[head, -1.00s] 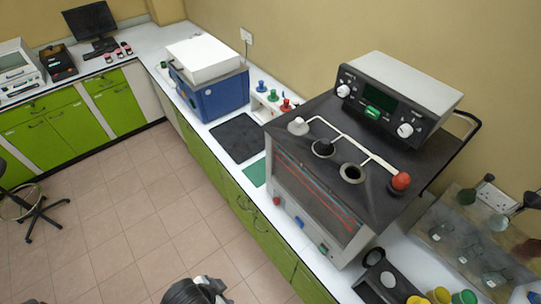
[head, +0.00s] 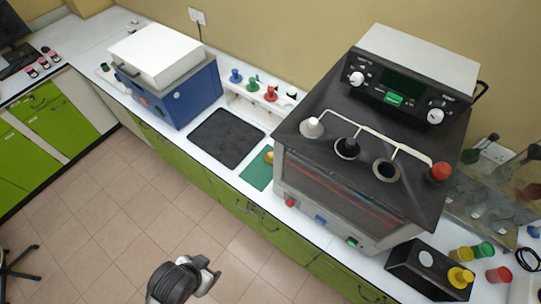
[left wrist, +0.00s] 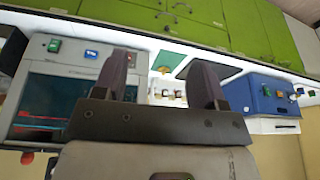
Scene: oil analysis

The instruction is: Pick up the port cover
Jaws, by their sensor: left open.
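Four ports sit on top of the grey heated bath (head: 345,200). They carry a white cover (head: 312,127), a black cover (head: 348,147) and a red cover (head: 440,171); the third port (head: 386,170) is an open ring with a dark hole. A small yellow piece, possibly the loose port cover (head: 269,156), lies on the green mat (head: 256,172), partly hidden by the bath; it also shows in the left wrist view (left wrist: 164,69). My left gripper (head: 212,275) is open and empty over the floor, in front of the bench. Its spread fingers (left wrist: 163,85) show in the left wrist view.
A black mat (head: 226,137) and a blue device with a white lid (head: 180,85) stand left of the bath. Behind the mats is a white rack (head: 255,100) with coloured knobs. A black box (head: 432,268) and coloured jars (head: 483,250) are at the right.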

